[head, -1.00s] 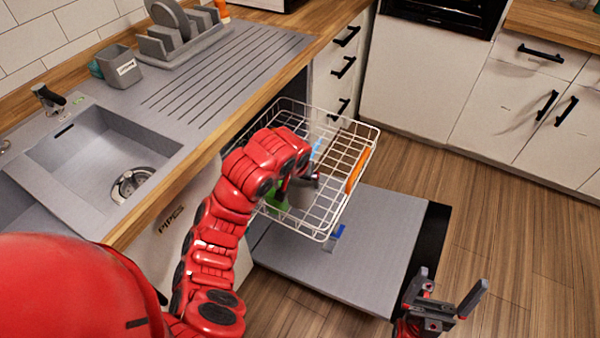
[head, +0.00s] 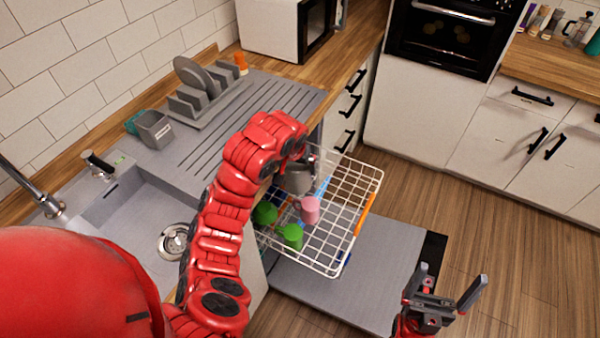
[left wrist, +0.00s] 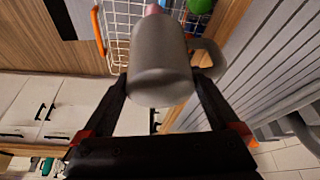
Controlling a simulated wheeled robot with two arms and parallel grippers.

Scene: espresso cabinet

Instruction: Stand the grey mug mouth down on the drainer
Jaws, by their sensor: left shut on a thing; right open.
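My left gripper (head: 296,160) is shut on the grey mug (head: 299,178) and holds it above the dishwasher basket. In the left wrist view the grey mug (left wrist: 160,65) is between both fingers, with its handle to the right. Its mouth is hard to make out. The drainer (head: 265,105) is the grooved grey surface beside the sink, to the left of the mug and partly hidden by my arm. My right gripper (head: 449,281) is open and empty at the lower right.
The white wire basket (head: 345,235) holds a pink cup (head: 310,209) and green cups (head: 292,236). The drainer's grooved middle is clear.

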